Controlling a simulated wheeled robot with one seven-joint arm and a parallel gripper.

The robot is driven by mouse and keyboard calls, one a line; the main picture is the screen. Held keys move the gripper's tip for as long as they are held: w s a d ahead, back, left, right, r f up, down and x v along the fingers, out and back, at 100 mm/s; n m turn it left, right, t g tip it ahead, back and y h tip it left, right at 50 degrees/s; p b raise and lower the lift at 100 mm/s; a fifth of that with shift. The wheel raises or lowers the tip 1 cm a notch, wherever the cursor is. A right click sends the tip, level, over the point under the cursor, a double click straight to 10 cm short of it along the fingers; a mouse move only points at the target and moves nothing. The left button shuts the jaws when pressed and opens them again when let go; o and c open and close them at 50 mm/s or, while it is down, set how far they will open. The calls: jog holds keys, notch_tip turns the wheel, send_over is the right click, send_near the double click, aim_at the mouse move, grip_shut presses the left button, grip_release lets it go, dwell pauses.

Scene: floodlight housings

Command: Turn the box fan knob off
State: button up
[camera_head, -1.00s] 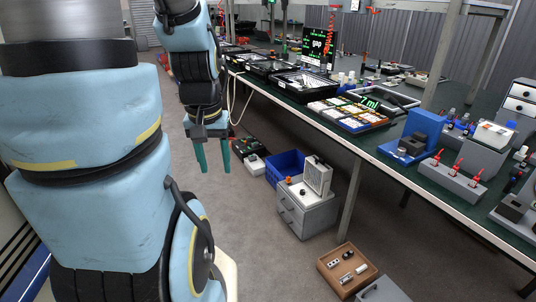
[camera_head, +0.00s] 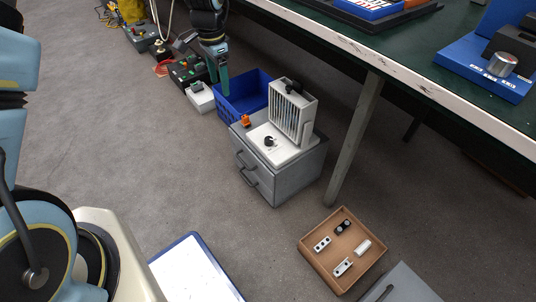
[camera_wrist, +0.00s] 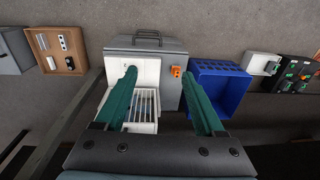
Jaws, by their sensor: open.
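The white box fan (camera_head: 291,113) stands upright on a white base on top of a grey drawer cabinet (camera_head: 281,182). A dark round knob (camera_head: 269,141) sits on the base in front of the grille. In the wrist view, the fan grille (camera_wrist: 146,106) shows between and below my fingertips, and the left finger covers part of the base; I cannot make out the knob there. My gripper (camera_head: 221,82) has green fingers and is open and empty. In the wrist view its spread fingers (camera_wrist: 160,73) reach over the cabinet. In the head view it is left of and behind the fan.
An orange button (camera_head: 246,121) sits on the cabinet's left edge. A blue bin (camera_head: 241,96) stands behind it. A workbench leg (camera_head: 352,140) rises to the right. A wooden tray (camera_head: 314,262) of small parts lies in front.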

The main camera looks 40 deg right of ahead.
aim_at(269, 139)
jog(key=s+d+f+m+b, duration=0.3)
jog(key=s+d+f, duration=0.15)
jog(key=f, duration=0.25)
jog(key=s+d+f+m+b, duration=0.2)
jog(key=s+d+f+b, duration=0.1)
jog(key=d+f, duration=0.35)
notch_tip(269, 139, down, 11)
jog(key=b, duration=0.2)
jog(key=shift+d+b, duration=0.1)
jog(key=shift+b, duration=0.25)
grip_shut()
